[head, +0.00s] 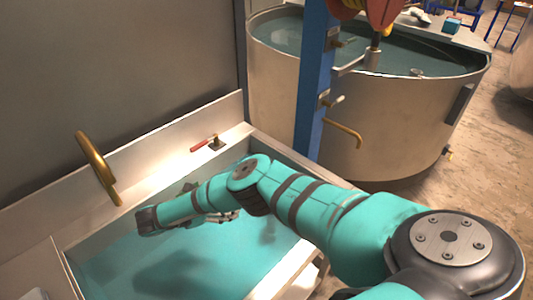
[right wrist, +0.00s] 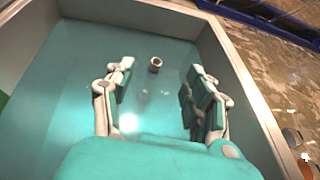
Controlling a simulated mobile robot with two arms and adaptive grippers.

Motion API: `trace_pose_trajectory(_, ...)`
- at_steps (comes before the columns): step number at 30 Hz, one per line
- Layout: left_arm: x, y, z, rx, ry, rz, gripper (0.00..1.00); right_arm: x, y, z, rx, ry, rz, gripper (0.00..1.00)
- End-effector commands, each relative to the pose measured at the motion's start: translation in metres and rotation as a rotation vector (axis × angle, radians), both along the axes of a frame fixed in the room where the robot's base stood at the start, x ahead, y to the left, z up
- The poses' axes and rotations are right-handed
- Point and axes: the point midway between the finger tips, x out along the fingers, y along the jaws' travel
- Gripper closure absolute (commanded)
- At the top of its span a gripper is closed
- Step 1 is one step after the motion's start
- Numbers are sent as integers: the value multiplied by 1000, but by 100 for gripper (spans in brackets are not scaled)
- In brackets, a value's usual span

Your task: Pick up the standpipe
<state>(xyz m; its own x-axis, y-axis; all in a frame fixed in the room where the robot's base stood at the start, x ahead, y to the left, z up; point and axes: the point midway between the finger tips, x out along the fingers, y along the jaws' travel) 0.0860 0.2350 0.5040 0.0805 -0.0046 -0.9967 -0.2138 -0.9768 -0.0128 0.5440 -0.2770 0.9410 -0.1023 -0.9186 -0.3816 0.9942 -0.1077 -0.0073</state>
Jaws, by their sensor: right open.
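The standpipe (right wrist: 156,63) shows in the right wrist view as a small pale upright pipe end with a dark opening. It stands in the water of the basin (right wrist: 228,70), ahead of my right gripper (right wrist: 161,80). The gripper's two fingers are spread wide and empty, and the pipe shows between and beyond their tips, apart from both. In the head view my right arm reaches over the same basin (head: 277,158) and covers part of the water. I cannot make out the standpipe there. My left gripper is not in view.
A brass spout (head: 97,167) rises at the basin's back left. A red-handled valve (head: 205,144) sits on the back ledge. A blue post (head: 312,85) with brass taps and a large round water tank (head: 400,120) stand behind. The basin walls surround the gripper's area.

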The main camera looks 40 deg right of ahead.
Motion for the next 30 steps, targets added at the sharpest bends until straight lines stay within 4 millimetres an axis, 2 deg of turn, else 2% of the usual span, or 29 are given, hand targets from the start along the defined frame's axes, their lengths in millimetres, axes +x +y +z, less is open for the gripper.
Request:
trace_pose_trajectory(8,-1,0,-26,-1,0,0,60,0,0,-26,0,0,0,45)
trace_pose_trajectory(18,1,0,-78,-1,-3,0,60,0,0,-78,0,0,0,45)
trace_pose_trajectory(23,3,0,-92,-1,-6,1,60,0,-1,-92,0,-1,0,45)
trace_pose_trajectory(26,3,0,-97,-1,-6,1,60,-1,-9,-97,-1,0,-2,45)
trace_pose_trajectory(30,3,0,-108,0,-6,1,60,-5,-33,-109,-1,1,-4,45)
